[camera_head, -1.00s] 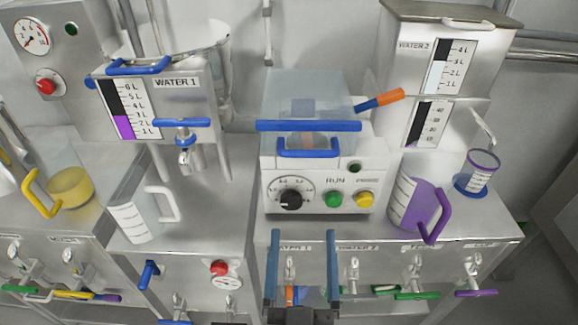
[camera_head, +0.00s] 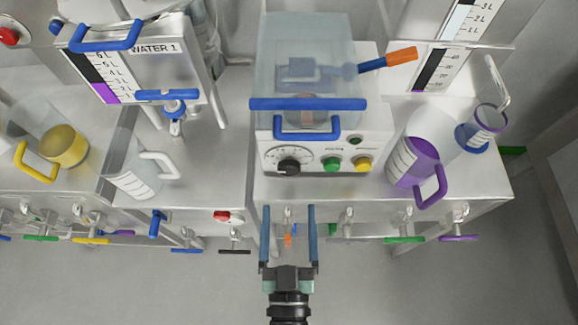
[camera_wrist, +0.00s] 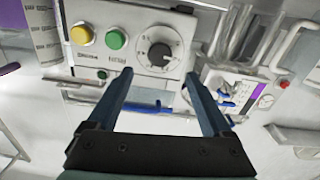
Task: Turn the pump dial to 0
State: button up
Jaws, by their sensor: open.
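The pump dial (camera_head: 289,167) is a black knob on a round printed scale, at the left of the white pump's front panel (camera_head: 377,150). It also shows in the wrist view (camera_wrist: 159,54), upper middle, with a pale pointer mark; I cannot read its number. My gripper (camera_head: 288,210) is open and empty, its two blue fingers spread, below and in front of the dial in the head view. In the wrist view my gripper (camera_wrist: 160,82) has its fingertips to either side and below the dial, apart from it.
A green button (camera_head: 331,165) and a yellow button (camera_head: 363,165) sit right of the dial. A blue handle bar (camera_head: 308,104) crosses the pump's clear hood. A purple jug (camera_head: 414,163) stands right, a clear jug (camera_head: 133,180) left. Valves line the bench front; the floor before it is clear.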

aim_at(289, 172)
jog(key=w, duration=0.9)
grip_shut()
